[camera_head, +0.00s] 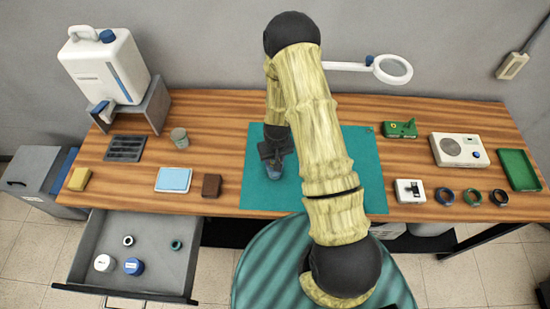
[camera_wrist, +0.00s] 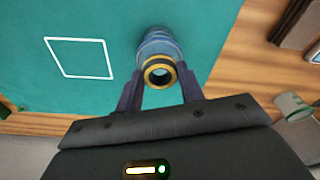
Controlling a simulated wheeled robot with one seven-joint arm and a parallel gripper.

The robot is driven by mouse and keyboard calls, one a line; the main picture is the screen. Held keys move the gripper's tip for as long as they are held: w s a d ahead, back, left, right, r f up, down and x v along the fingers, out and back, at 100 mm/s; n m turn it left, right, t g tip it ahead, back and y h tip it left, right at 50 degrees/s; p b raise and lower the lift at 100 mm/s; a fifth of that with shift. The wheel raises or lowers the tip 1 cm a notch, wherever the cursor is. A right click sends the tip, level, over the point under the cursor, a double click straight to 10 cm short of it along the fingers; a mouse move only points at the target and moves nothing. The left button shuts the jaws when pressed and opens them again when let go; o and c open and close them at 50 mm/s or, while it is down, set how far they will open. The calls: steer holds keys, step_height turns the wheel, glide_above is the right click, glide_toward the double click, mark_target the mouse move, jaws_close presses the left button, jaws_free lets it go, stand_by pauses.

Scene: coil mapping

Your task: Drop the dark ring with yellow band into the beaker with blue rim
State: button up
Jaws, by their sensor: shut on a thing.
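My gripper (camera_wrist: 161,78) is shut on the dark ring with yellow band (camera_wrist: 159,84), which sits between its two fingers in the wrist view. The beaker with blue rim (camera_wrist: 158,40) shows just beyond the ring and is partly hidden by it. I cannot tell whether the ring is above the beaker's mouth or touching it. In the head view my gripper (camera_head: 273,157) is low over the green mat (camera_head: 258,195), and the beaker (camera_head: 275,174) stands on the mat at its tips. The held ring cannot be made out there.
Several rings (camera_head: 473,197) lie at the right of the table, near a white device (camera_head: 410,191) and a green tray (camera_head: 519,169). An open drawer (camera_head: 150,285) juts out at front left. A white square outline (camera_wrist: 80,58) marks bare mat.

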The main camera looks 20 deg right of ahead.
steer(key=o, duration=1.1)
steer(key=shift+c, duration=0.2)
steer(key=shift+r, duration=0.1)
step_height(320, 180, up, 17)
steer(key=s+b, duration=0.2)
steer(key=b, duration=0.2)
steer(key=shift+s, duration=0.1)
stand_by(0.7)
steer(key=s+r+t+b, duration=0.1)
steer(key=s+r+b, duration=0.2)
steer(key=s, duration=0.9)
steer(key=shift+r+b, duration=0.2)
steer(key=shift+b, duration=0.7)
